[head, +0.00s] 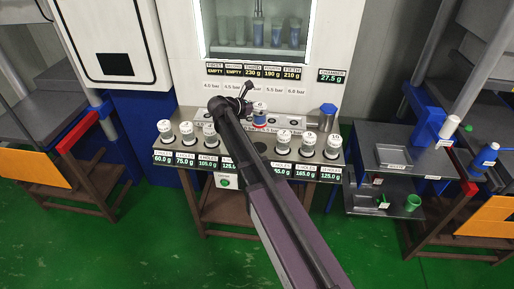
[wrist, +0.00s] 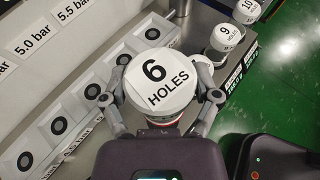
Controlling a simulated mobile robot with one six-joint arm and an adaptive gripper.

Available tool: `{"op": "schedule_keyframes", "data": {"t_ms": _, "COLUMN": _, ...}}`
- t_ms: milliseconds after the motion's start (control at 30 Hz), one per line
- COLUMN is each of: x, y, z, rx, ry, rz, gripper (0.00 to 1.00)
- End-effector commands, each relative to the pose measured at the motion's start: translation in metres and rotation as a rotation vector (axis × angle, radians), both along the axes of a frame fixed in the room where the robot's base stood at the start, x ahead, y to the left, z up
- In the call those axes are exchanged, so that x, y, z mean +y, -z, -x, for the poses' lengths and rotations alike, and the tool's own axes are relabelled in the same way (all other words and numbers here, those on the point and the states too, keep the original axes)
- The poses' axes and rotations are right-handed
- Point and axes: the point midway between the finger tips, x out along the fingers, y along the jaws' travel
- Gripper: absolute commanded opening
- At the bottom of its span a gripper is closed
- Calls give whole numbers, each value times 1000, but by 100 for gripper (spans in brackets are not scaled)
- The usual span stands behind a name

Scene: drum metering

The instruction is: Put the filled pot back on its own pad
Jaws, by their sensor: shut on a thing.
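The white-topped pot marked 6 HOLES (wrist: 160,80) fills the middle of the wrist view, between the two fingers of my gripper (wrist: 164,98), which is shut on it. In the head view the held pot (head: 259,109) shows a white top with red and blue bands below, above the rear part of the metal shelf (head: 240,172). My arm covers part of the shelf there. A dark round spot (head: 260,147) shows bare on the shelf, between the pots left and right of my arm. Whether the held pot touches anything beneath is hidden.
Pots stand left (head: 187,133) and right (head: 307,142) of my arm, with weight displays along the shelf's front edge. A pot marked 9 (wrist: 226,37) stands near the right finger. A ledge with round black rings (wrist: 58,127) runs behind.

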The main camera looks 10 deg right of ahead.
Motion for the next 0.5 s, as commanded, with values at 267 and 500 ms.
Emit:
{"op": "schedule_keyframes", "data": {"t_ms": 267, "x": 10, "y": 1, "z": 2, "rx": 0, "ry": -12, "rz": 1, "gripper": 18}}
{"op": "schedule_keyframes", "data": {"t_ms": 500, "x": 23, "y": 13, "z": 21, "rx": 0, "ry": -35, "rz": 1, "gripper": 18}}
